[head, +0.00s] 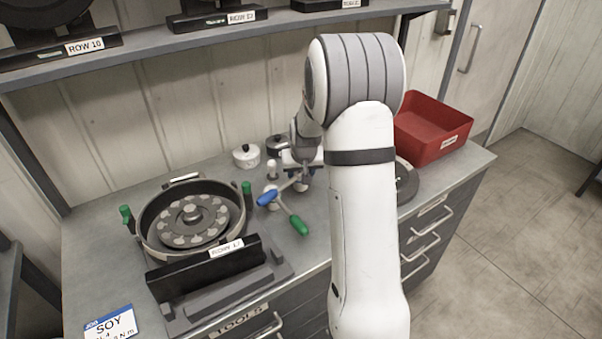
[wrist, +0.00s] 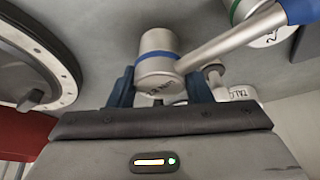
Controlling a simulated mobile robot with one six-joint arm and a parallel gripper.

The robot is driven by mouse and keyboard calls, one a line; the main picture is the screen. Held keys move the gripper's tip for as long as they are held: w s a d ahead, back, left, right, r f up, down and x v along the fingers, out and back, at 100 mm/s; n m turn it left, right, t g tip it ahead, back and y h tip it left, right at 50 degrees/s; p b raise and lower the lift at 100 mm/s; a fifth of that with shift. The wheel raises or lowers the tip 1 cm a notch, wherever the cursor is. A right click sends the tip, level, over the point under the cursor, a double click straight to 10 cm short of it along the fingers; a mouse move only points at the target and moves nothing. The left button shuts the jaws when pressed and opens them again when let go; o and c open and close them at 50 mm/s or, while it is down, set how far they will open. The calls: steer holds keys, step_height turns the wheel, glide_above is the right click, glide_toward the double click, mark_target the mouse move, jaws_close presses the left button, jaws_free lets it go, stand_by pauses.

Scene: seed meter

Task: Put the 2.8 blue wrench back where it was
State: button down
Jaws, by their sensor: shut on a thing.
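The blue wrench shows its blue handle (head: 267,198) in the head view, left of my gripper (head: 301,160). In the wrist view its silver head (wrist: 157,58) with a blue ring sits between the two blue fingers of my gripper (wrist: 160,90), which is shut on it. Its silver shaft runs up to the right to the blue grip (wrist: 302,9). I cannot tell whether the head is clear of the bench. The green wrench, with its green handle (head: 299,225), lies close beside it; its green-ringed head (wrist: 247,10) shows at the wrist view's upper right.
The open seed meter (head: 155,243) with green knobs stands left on the bench. A white lidded pot (head: 246,155) and a dark one (head: 276,143) stand behind the wrenches. A red bin (head: 448,143) and a round disc (head: 408,184) are at right. A shelf (head: 150,42) overhangs the back.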

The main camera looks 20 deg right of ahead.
steer(key=c, duration=0.9)
jaws_free()
steer(key=shift+a+f, duration=0.1)
steer(key=shift+f, duration=0.25)
steer(key=shift+c, duration=0.2)
steer(key=shift+o, duration=1.1)
steer(key=shift+r, duration=0.1)
steer(key=shift+r, duration=0.15)
steer(key=shift+r+p, duration=0.3)
steer(key=shift+p, duration=0.25)
steer(key=d+b+v, duration=0.1)
steer(key=v, duration=1.1)
steer(key=s+a+r, duration=0.1)
steer(key=s+a, duration=0.3)
steer(key=s, duration=0.5)
steer(key=s+a+r+n, duration=0.1)
steer(key=s+a, duration=0.3)
steer(key=s, duration=0.5)
steer(key=s+a+r+n+g+y, duration=0.1)
steer(key=s+a, duration=0.3)
steer(key=s, duration=0.5)
